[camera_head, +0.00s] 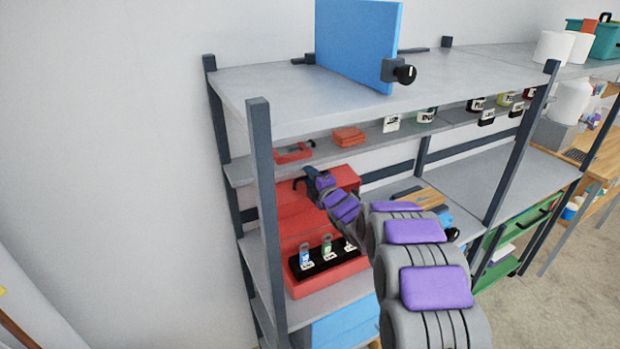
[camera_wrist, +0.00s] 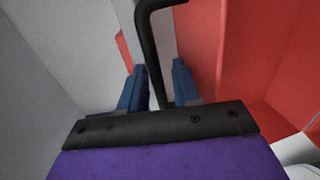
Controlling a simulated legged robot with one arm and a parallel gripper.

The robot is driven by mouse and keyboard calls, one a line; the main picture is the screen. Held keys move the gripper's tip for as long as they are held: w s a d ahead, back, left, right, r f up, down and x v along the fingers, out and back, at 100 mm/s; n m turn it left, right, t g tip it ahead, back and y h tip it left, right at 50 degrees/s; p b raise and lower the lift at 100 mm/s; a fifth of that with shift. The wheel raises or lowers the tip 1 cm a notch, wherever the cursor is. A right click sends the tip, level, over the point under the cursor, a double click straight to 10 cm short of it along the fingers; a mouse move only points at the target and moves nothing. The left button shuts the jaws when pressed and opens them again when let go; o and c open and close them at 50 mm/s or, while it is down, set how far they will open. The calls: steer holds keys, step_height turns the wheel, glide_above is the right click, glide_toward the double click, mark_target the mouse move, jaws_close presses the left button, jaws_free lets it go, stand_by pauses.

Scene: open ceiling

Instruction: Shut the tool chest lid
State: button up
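The red tool chest (camera_head: 330,284) sits on a middle shelf of the grey rack, with a black insert (camera_head: 327,261) holding small bottles in its front. Its red lid (camera_head: 340,178) stands raised at the back. My gripper (camera_head: 311,174) is at the lid's upper left, by a black handle (camera_head: 299,184). In the wrist view the black bent handle (camera_wrist: 151,50) runs between the two blue fingers of my gripper (camera_wrist: 158,85). The fingers are apart, with gaps beside the handle. The red lid also shows at right in the wrist view (camera_wrist: 245,55). My arm hides part of the chest's right side.
A thin shelf (camera_head: 236,172) above the chest holds a red tool (camera_head: 293,153), red folded cloths (camera_head: 348,137) and several jars. A blue box (camera_head: 355,45) stands open on the top shelf. A dark post (camera_head: 265,200) rises left of the chest. A wooden-topped item (camera_head: 418,198) lies right.

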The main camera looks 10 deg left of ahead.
steer(key=shift+w, duration=0.2)
jaws_close()
stand_by(0.3)
steer(key=shift+f, duration=0.1)
